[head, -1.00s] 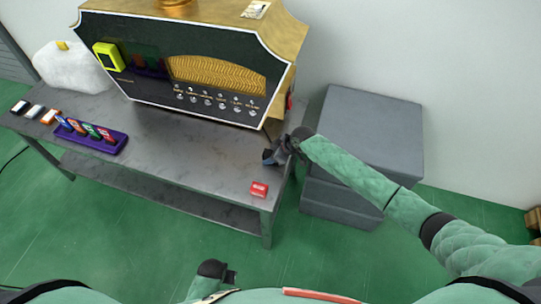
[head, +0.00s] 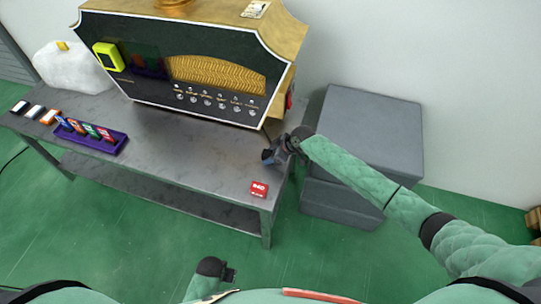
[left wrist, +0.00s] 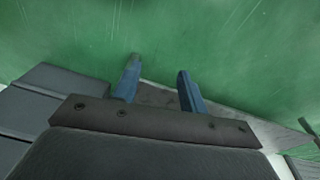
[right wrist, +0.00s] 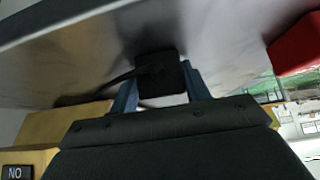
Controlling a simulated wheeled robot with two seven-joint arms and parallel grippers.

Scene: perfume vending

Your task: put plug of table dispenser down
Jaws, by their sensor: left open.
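The table dispenser (head: 215,72) is a gold and black machine on the grey table. Its black plug (right wrist: 160,72) shows in the right wrist view with a cable running off to the left. My right gripper (head: 269,156) is low over the table's right end, in front of the dispenser's right corner. Its two blue fingers lie on either side of the plug, which fills the gap between them. In the head view the plug is hidden by the gripper. My left gripper (left wrist: 156,80) is open and empty, away from the table, above the green floor.
Grey boxes (head: 370,125) stand right of the table.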

